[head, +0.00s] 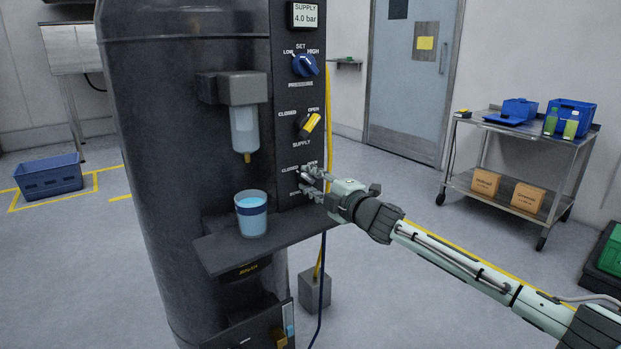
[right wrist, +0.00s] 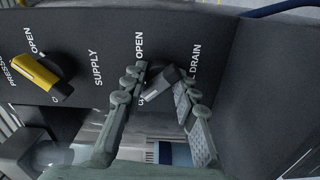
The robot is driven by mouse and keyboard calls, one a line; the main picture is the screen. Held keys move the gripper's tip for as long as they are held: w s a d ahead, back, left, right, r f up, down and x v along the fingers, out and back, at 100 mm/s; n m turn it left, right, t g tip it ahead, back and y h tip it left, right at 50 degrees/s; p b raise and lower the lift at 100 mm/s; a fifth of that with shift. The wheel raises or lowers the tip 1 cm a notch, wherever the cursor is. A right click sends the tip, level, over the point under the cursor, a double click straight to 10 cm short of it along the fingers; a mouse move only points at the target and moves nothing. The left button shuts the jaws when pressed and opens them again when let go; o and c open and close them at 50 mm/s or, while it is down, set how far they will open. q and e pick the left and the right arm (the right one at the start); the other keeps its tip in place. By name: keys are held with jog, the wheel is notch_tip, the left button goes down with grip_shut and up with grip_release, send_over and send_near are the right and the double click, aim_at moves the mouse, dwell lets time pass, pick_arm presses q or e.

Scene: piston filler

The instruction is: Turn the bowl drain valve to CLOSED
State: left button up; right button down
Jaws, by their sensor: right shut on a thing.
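The bowl drain valve is a small grey-handled knob (right wrist: 160,84) below the supply valve on the dark panel (head: 287,60), with OPEN, CLOSED and DRAIN lettering around it. In the head view my right gripper (head: 311,180) covers most of it. In the right wrist view the two fingers of this gripper (right wrist: 160,88) stand on either side of the handle, shut on it. The handle looks slanted; I cannot tell exactly which label it points to. The clear filter bowl (head: 244,130) hangs left of the panel. My left gripper is not in view.
A cup of blue liquid (head: 251,215) stands on the dark shelf (head: 220,250) below the bowl, close left of my right gripper. The yellow supply valve (head: 310,123) and blue pressure knob (head: 305,65) sit above. A cart (head: 520,135) stands back right; floor between is clear.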

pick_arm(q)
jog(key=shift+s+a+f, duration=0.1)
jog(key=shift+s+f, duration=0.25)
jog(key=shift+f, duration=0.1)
pick_arm(e)
jog(key=shift+n, duration=0.4)
jog(key=c, duration=1.2)
grip_release()
jog(key=v, duration=1.2)
